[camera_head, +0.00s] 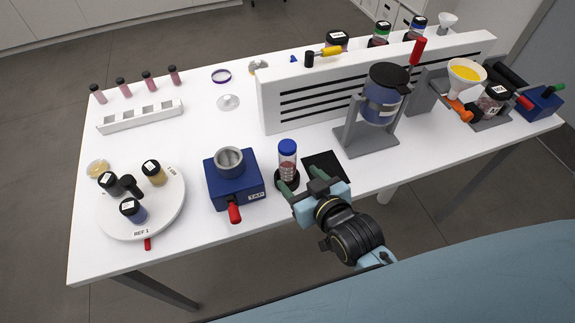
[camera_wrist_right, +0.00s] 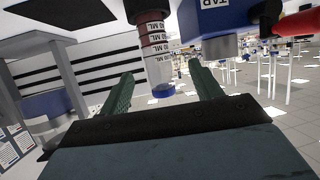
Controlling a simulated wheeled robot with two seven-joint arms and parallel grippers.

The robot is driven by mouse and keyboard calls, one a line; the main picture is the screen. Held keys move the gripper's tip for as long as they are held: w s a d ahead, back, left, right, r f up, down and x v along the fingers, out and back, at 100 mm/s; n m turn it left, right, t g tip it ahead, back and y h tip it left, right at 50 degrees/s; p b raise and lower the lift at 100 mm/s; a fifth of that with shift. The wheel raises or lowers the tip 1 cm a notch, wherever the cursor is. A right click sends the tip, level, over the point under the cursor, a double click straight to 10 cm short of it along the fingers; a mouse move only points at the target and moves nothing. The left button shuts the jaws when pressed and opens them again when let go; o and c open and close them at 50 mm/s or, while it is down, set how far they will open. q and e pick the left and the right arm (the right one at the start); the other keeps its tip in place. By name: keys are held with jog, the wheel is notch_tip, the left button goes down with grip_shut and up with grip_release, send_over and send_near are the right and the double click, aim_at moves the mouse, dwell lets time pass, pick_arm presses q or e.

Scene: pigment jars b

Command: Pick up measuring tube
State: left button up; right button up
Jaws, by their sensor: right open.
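The measuring tube (camera_head: 288,166) is clear with a reddish content, has a blue cap, and stands upright in a small black holder (camera_head: 287,181). My right gripper (camera_head: 301,179) is just in front of it and to its right, its two green fingers pointing at it. In the right wrist view the tube (camera_wrist_right: 154,45), marked in ML, appears upside down between the open fingers (camera_wrist_right: 162,88), with a gap on both sides. I cannot tell how deep it is between them. My left gripper is not in view.
A blue TAP box (camera_head: 234,184) with a grey cup stands close left of the tube. A black pad (camera_head: 322,164) lies to its right, then a grey stand (camera_head: 367,140) with a jar. A round white turntable (camera_head: 165,208) with jars is at left.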

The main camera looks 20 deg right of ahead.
aim_at(290, 169)
jog(key=x, duration=0.4)
jog(key=shift+w+f, duration=0.15)
jog(key=shift+w, duration=0.1)
jog(key=shift+d+f+x, duration=0.15)
jog(key=shift+x, duration=1.25)
jog(key=shift+d+f+x, duration=0.15)
jog(key=shift+x, duration=1.25)
jog(key=shift+s, duration=0.1)
jog(key=c, duration=1.2)
jog(key=shift+o, duration=0.2)
